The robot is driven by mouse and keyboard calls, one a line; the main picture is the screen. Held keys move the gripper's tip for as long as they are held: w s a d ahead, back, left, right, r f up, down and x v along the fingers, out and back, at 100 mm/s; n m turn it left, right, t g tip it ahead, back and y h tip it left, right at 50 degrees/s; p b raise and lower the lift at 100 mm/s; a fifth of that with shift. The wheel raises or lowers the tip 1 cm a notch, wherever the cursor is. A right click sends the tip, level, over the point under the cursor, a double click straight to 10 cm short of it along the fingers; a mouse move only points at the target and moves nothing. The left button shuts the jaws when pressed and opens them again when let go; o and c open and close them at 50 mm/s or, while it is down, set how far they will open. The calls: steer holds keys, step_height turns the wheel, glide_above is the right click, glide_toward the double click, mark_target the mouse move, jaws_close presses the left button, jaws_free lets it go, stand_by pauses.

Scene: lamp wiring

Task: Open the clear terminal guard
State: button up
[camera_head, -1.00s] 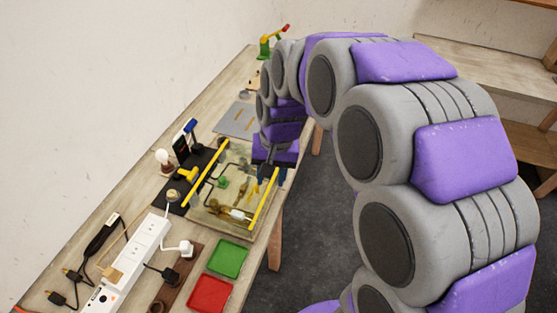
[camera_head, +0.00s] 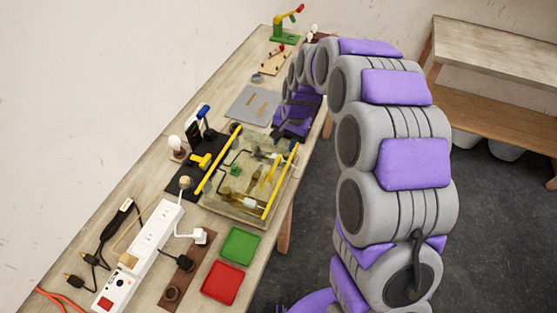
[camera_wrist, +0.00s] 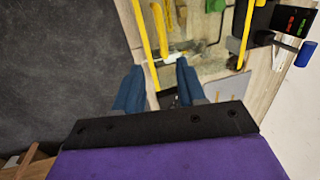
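The clear terminal guard (camera_head: 222,190) is a see-through cover over the wiring board on the bench, with a yellow bar (camera_head: 219,160) along its left side and another yellow bar (camera_head: 280,181) along its right side. Whether its lid is raised at all I cannot tell. My gripper (camera_head: 279,131) is near the guard's far right end. Contact with the guard is not clear.
A white power strip (camera_head: 157,232), a green tray (camera_head: 239,245) and a red tray (camera_head: 221,283) lie in front of the board. A grey mat (camera_head: 250,104) lies beyond it.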

mark_target(275, 164)
steer(key=a+f, duration=0.1)
steer(key=f, duration=0.2)
steer(key=a+f, duration=0.1)
steer(key=f, duration=0.2)
steer(key=a+f, duration=0.1)
steer(key=f, duration=0.2)
steer(key=shift+w+f, duration=0.2)
steer(key=shift+w, duration=0.05)
steer(key=shift+w+d+f, duration=0.1)
steer(key=shift+d+f, duration=0.2)
steer(key=shift+f, duration=0.45)
steer(key=shift+a, duration=0.25)
steer(key=c, duration=0.4)
steer(key=shift+d, duration=0.1)
jaws_close()
